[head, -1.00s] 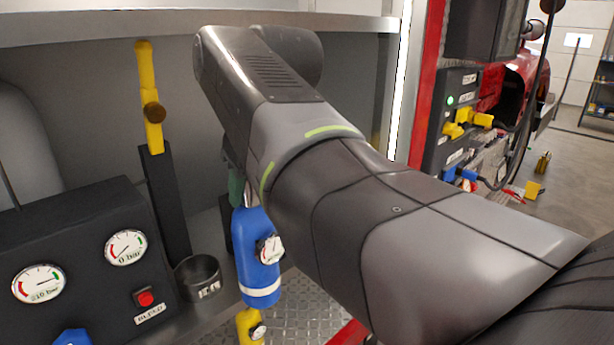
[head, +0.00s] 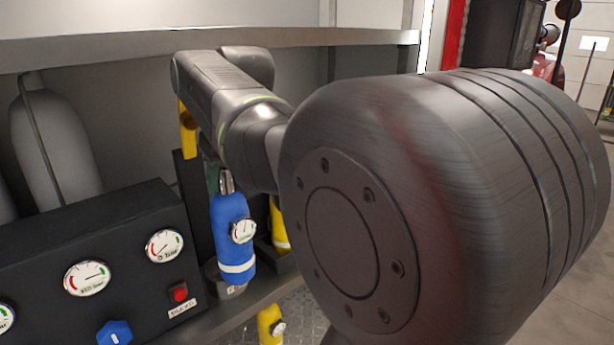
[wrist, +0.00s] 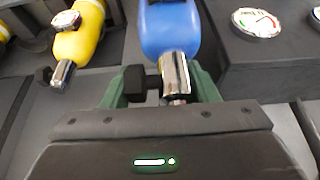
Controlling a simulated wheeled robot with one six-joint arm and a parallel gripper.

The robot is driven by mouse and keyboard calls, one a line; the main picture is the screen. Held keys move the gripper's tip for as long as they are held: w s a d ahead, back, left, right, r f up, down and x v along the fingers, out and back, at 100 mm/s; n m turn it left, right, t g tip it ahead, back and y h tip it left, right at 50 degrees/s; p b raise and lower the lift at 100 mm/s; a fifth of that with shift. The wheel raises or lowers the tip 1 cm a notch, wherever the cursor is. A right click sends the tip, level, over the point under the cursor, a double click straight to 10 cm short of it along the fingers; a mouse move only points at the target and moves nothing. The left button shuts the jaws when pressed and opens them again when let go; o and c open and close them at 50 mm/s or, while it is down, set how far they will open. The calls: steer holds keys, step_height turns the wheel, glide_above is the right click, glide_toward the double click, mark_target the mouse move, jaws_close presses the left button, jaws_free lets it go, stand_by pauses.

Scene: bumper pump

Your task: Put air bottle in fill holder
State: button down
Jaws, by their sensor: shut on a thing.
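The blue air bottle (head: 231,232) with a white band and a small gauge hangs upright below my wrist in the head view. My gripper (wrist: 165,92) is shut on its metal neck, with green fingers on both sides; the blue body also shows in the wrist view (wrist: 168,30). The fill holder (head: 219,282), a dark round cup on the shelf, is directly behind or below the bottle's lower end and mostly hidden by it. I cannot tell whether the bottle's base is inside the cup or in front of it.
A black panel (head: 60,250) with gauges, a red button (head: 179,292) and a blue knob (head: 114,333) stands left of the bottle. Yellow bottles stand close by, one lower right (head: 270,325). A grey shelf edge (head: 220,45) runs above my arm.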

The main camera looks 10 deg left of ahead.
steer(key=w+a+p, duration=0.1)
steer(key=w+a, duration=0.3)
steer(key=a, duration=0.1)
step_height(320, 180, down, 7)
steer(key=shift+w+r+p, duration=0.15)
steer(key=shift+w+p, duration=0.05)
steer(key=shift+p, duration=0.15)
stand_by(0.4)
steer(key=shift+a, duration=0.1)
steer(key=c, duration=0.5)
jaws_free()
steer(key=shift+f, duration=0.25)
steer(key=shift+b+v, duration=0.35)
steer(key=shift+v, duration=3.55)
